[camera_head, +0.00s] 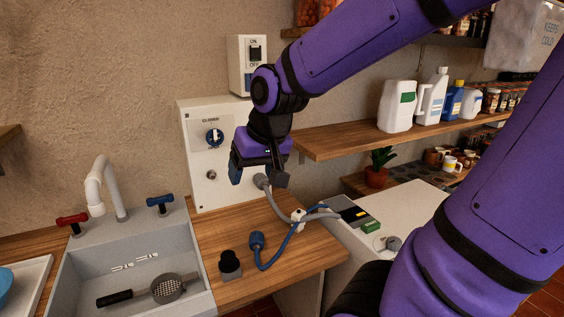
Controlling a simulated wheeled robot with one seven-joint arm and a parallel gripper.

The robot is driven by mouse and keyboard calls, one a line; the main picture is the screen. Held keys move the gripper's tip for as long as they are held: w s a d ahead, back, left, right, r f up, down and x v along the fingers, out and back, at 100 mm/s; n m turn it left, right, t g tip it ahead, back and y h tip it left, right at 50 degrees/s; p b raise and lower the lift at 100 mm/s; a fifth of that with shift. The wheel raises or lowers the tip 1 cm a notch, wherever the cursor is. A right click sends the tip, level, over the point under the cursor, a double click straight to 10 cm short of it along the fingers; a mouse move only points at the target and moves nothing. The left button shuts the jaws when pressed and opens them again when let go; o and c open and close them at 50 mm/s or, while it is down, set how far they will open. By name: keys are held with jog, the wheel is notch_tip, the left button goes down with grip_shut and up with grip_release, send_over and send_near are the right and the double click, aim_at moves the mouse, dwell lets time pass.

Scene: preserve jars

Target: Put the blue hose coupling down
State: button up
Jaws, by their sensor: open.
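The blue hose coupling (256,241) stands or lies on the wooden counter (305,263), at the end of a thin blue hose (277,257). My gripper (259,178) is above and behind it, in front of the white wall panel (191,150). Its fingers are apart, and it does not touch the blue coupling. A grey hose end (262,182) shows by the fingers; I cannot tell whether it touches them or is fixed to the panel.
A black fitting (230,264) stands left of the blue coupling. The grey hose (283,209) runs right to a white clip (298,216). The sink (82,262) holds a strainer (167,288). A shelf (340,138) with bottles is at right. The front counter has some free room.

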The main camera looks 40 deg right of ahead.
jog(key=s+a+r+n, duration=0.2)
jog(key=s+r, duration=0.4)
jog(key=s, duration=0.4)
jog(key=shift+s+a+n+t, duration=0.15)
jog(key=shift+s+n+t, duration=0.15)
jog(key=shift+s+n, duration=0.1)
jog(key=shift+w, duration=0.1)
dwell(0.4)
